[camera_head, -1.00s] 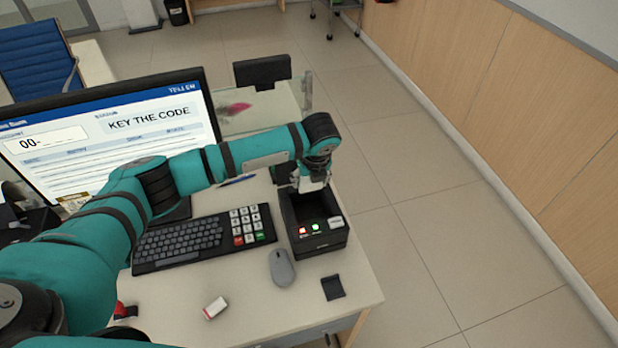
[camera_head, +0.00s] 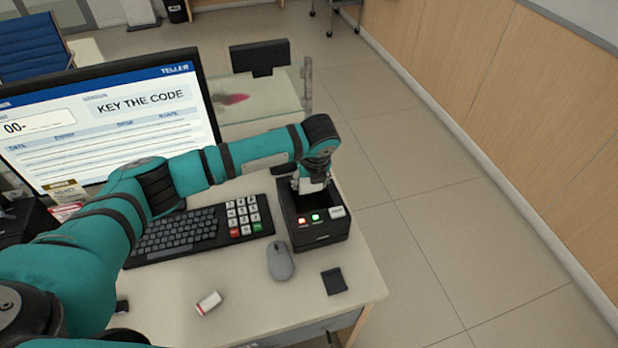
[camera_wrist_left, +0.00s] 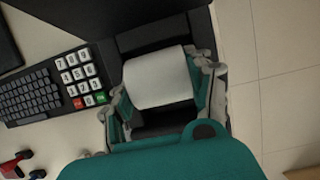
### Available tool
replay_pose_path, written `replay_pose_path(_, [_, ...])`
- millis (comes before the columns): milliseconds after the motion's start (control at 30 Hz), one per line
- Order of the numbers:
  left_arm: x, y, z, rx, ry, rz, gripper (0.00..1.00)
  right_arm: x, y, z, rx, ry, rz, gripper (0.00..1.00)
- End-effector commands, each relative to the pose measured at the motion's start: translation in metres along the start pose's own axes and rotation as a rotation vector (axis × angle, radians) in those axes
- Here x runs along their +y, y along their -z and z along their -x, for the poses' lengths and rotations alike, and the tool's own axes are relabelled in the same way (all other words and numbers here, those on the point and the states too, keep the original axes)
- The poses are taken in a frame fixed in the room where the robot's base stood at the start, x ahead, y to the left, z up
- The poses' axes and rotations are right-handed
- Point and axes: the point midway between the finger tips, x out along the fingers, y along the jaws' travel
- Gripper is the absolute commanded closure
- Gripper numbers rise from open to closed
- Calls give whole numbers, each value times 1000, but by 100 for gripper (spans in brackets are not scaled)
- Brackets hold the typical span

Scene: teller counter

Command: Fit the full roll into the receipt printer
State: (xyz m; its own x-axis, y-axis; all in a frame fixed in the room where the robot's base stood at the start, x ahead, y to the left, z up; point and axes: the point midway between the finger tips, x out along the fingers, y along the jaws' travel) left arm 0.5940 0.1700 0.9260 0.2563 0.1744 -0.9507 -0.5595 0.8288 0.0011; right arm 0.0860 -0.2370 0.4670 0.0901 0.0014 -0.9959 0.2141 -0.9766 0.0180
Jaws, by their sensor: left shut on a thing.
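The receipt printer (camera_head: 320,238) is a black box at the right end of the counter, its well open at the top, with a red and a green light on its front. My left gripper (camera_head: 312,187) reaches down at the well. In the left wrist view my left gripper (camera_wrist_left: 163,92) is shut on the white full roll (camera_wrist_left: 158,78), a finger at each end. The roll lies over the printer's dark well; whether it touches the bottom cannot be told. In the head view my gripper hides the roll. My right gripper is not in view.
A keyboard with a keypad (camera_head: 243,215) is left of the printer, and a mouse (camera_head: 281,261) is in front. A black square pad (camera_head: 334,281) and a small white-and-red box (camera_head: 208,303) lie near the front. A monitor (camera_head: 105,120) stands behind the keyboard.

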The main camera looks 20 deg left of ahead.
Motion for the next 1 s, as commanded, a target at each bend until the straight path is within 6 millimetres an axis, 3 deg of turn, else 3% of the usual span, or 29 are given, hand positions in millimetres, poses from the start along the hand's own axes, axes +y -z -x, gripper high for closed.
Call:
replay_pose_path(600, [-1, 12, -35, 1, 0, 0, 81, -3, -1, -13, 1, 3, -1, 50])
replay_pose_path(1000, [-1, 13, -39, 0, 0, 0, 81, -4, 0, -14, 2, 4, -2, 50])
